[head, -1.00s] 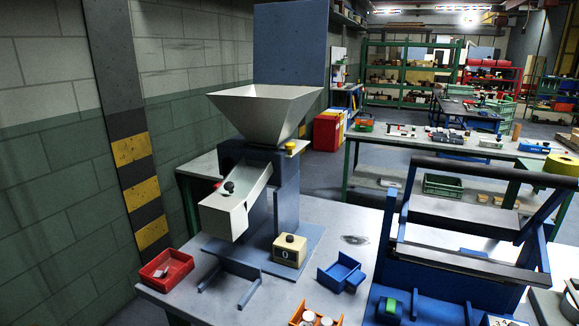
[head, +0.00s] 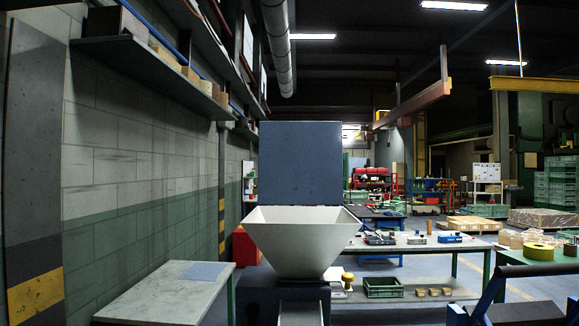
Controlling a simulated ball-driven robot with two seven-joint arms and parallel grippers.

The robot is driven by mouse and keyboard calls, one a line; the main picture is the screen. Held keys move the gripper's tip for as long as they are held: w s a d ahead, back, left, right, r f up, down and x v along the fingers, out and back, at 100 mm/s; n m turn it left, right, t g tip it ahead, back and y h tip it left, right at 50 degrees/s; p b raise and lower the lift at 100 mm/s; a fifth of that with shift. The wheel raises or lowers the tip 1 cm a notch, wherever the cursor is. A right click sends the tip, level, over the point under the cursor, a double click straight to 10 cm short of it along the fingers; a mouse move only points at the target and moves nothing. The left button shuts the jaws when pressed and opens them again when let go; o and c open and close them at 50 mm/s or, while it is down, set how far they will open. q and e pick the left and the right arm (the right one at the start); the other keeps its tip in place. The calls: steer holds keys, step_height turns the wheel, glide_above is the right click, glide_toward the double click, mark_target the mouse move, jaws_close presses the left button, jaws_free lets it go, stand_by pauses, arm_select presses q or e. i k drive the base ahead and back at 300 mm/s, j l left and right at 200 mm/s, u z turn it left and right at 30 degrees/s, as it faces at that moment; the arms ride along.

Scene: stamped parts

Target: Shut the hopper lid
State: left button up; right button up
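The hopper (head: 302,243) is a pale grey, wide-mouthed funnel at the lower middle of the head view. Its lid is a flat blue-grey panel (head: 300,165) that stands upright at the back of the hopper mouth, so the hopper is open. The top of a pale chute (head: 301,313) shows below the funnel at the bottom edge. Neither of my grippers is in view.
A pale-topped table (head: 160,294) stands left of the hopper, by the block wall. A long shelf (head: 140,62) with boxes runs along that wall above. A workbench (head: 425,247) with small parts stands behind on the right. A blue frame (head: 490,300) shows at lower right.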

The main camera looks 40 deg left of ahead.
mark_target(300, 162)
steer(key=k+j+z, duration=0.15)
steer(key=j, duration=0.25)
steer(key=k+j+z, duration=0.15)
steer(key=j, duration=0.25)
steer(key=k+j+z, duration=0.15)
steer(key=j, duration=0.25)
steer(key=k+j+z, duration=0.2)
steer(key=j, duration=0.2)
steer(key=j+z, duration=0.2)
steer(key=j, duration=0.4)
steer(key=j+z, duration=0.2)
steer(key=j, duration=0.35)
steer(key=k+j+z, duration=0.1)
steer(key=j+z, duration=0.15)
steer(key=j, duration=0.35)
